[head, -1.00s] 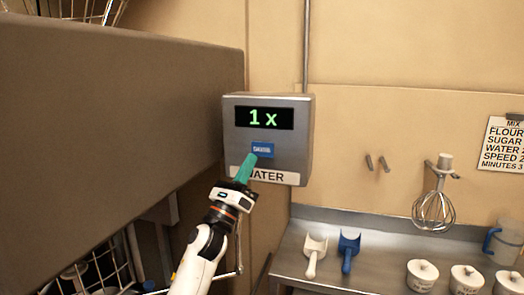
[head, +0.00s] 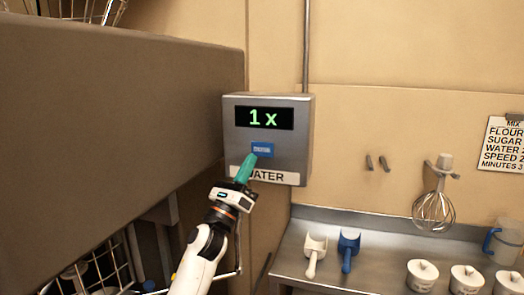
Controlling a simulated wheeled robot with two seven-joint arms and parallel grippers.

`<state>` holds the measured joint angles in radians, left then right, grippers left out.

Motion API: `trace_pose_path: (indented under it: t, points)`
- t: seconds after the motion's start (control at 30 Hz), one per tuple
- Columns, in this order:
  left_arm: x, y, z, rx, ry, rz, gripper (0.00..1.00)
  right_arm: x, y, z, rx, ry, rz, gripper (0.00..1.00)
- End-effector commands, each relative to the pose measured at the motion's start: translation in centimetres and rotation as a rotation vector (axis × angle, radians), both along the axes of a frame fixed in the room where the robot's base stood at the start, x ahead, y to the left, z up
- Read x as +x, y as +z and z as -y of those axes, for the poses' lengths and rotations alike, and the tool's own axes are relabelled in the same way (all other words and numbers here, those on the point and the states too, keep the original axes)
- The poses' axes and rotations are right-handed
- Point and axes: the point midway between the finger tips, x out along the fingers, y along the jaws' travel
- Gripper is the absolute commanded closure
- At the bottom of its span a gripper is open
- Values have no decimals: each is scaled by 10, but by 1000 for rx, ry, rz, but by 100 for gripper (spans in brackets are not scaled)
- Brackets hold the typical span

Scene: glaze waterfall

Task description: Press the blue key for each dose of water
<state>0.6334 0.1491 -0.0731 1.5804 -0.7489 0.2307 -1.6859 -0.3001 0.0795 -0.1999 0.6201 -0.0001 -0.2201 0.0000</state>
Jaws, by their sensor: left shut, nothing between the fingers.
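The grey water dispenser box (head: 296,140) hangs on the wall in the middle of the head view. Its black display (head: 264,118) reads "1 x" in green. The blue key (head: 262,149) sits below the display, above a "WATER" label (head: 272,177) that is partly covered. My left gripper (head: 247,162) is shut and empty, with its teal fingertips just below and left of the blue key. The tips look very close to the key; I cannot tell whether they touch it. My right gripper is not in view.
A large brown-grey body (head: 120,110) fills the left side. At lower right, a steel counter (head: 330,225) holds a white scoop (head: 315,252), a blue scoop (head: 348,248), lidded pots (head: 422,272) and a jug (head: 503,243). A whisk (head: 434,208) hangs on the wall near a recipe sheet (head: 504,145).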

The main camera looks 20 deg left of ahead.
Motion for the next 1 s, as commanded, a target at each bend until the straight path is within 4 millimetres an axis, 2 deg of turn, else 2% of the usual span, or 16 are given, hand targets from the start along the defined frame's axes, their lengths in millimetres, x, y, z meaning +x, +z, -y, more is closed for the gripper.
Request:
trace_pose_path:
  t: [0.87,1.0]
  points:
    - [0,0,0,0,0,0,100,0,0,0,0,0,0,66]
    - [-9,-1,-1,3,2,0,100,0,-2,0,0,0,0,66]
